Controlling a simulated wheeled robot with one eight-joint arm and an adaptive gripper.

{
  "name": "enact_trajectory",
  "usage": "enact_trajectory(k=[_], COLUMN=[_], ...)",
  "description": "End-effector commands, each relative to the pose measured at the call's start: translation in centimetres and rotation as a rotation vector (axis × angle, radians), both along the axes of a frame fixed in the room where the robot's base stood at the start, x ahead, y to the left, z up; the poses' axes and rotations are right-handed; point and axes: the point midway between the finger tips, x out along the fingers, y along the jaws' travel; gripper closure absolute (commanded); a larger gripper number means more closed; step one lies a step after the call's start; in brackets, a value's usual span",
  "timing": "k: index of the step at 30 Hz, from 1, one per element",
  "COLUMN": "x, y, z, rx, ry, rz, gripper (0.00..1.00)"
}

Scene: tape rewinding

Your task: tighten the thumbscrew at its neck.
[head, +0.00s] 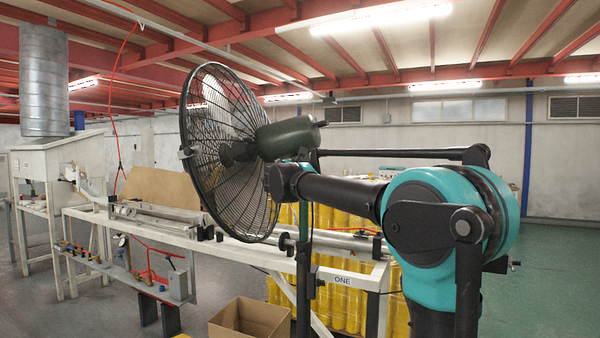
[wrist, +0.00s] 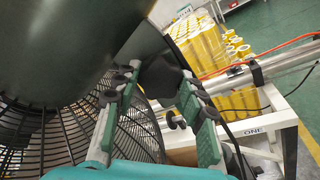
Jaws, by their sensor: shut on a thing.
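The pedestal fan has a black wire cage (head: 222,150) and a dark green motor housing (head: 288,138) on an upright dark pole (head: 305,240). The housing (wrist: 60,45) fills the upper left of the wrist view. My gripper (wrist: 158,76) has its two green-padded fingers on either side of a black part (wrist: 162,74) at the fan's neck, which looks like the thumbscrew. The fingers are closed on it. The far side of that part and the exact contact are hidden. In the head view my wrist is at the neck just below the housing, and the fingers are not clearly seen.
A white workbench (head: 343,264) marked ONE runs behind the fan, with a metal bar (head: 335,240) along it. Stacked yellow rolls (wrist: 205,50) stand beyond. A cardboard box (head: 250,322) is on the floor below. Open green floor lies to the right.

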Motion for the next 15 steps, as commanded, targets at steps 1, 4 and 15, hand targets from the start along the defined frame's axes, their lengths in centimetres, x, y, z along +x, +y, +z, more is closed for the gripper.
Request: enact_trajectory(k=[1, 4, 15], x=[-0.02, -0.02, -0.05], y=[-0.03, -0.04, -0.08], z=[-0.04, -0.06, -0.15], rx=[0.040, 0.130, 0.465], ry=[-0.013, -0.042, -0.150], rz=[0.000, 0.000, -0.001], gripper=[0.88, 0.88, 0.88])
